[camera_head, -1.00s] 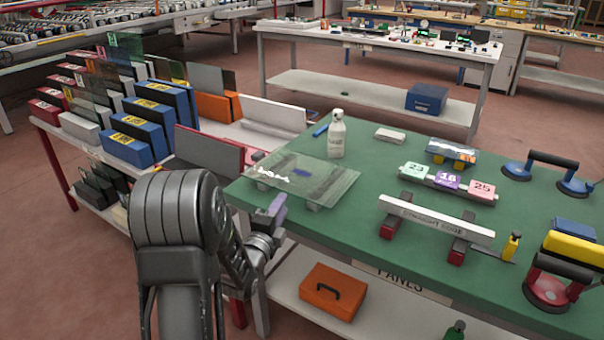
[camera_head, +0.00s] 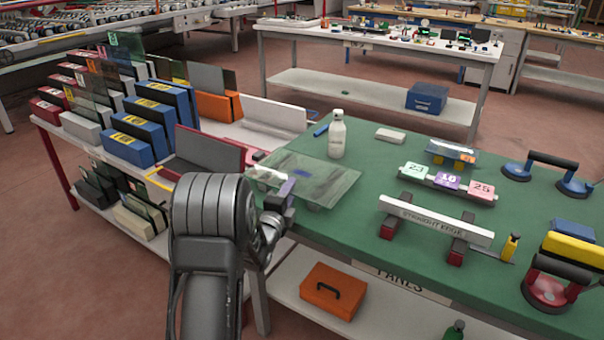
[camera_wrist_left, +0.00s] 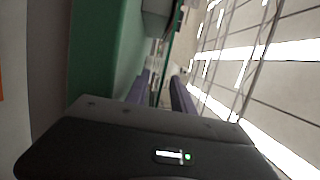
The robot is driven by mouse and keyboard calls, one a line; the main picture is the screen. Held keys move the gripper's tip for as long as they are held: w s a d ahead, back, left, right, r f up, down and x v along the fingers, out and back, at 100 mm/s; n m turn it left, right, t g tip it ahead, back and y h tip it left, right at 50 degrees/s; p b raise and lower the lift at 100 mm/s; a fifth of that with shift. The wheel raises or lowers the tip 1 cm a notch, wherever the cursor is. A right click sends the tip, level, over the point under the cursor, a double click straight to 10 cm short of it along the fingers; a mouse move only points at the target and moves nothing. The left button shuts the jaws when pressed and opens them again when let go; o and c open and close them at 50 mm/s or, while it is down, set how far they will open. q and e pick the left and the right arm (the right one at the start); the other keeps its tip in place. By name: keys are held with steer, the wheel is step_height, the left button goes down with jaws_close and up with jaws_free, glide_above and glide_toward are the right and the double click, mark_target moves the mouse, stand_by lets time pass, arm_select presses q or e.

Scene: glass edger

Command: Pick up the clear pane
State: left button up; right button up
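The clear pane (camera_head: 325,180) lies flat, slightly raised on small blocks, at the left end of the green-topped table (camera_head: 400,265). My left gripper (camera_head: 284,190) is at the pane's near left edge, with its purple fingers overlapping that edge in the head view. In the left wrist view the two purple fingers (camera_wrist_left: 160,92) stand apart, with a thin edge-on line showing between them. The gripper looks open; whether a finger touches the glass I cannot tell. My right gripper is not in view.
A white bottle (camera_head: 337,135) stands just behind the pane. A straight edge (camera_head: 436,217) on red-ended supports and numbered blocks (camera_head: 447,181) lie to the right. Racks with blue holders (camera_head: 130,140) are at the left. An orange case (camera_head: 333,290) sits on the lower shelf.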

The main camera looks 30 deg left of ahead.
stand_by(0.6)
arm_select(q)
jaws_close()
stand_by(1.2)
steer(key=shift+r, duration=0.1)
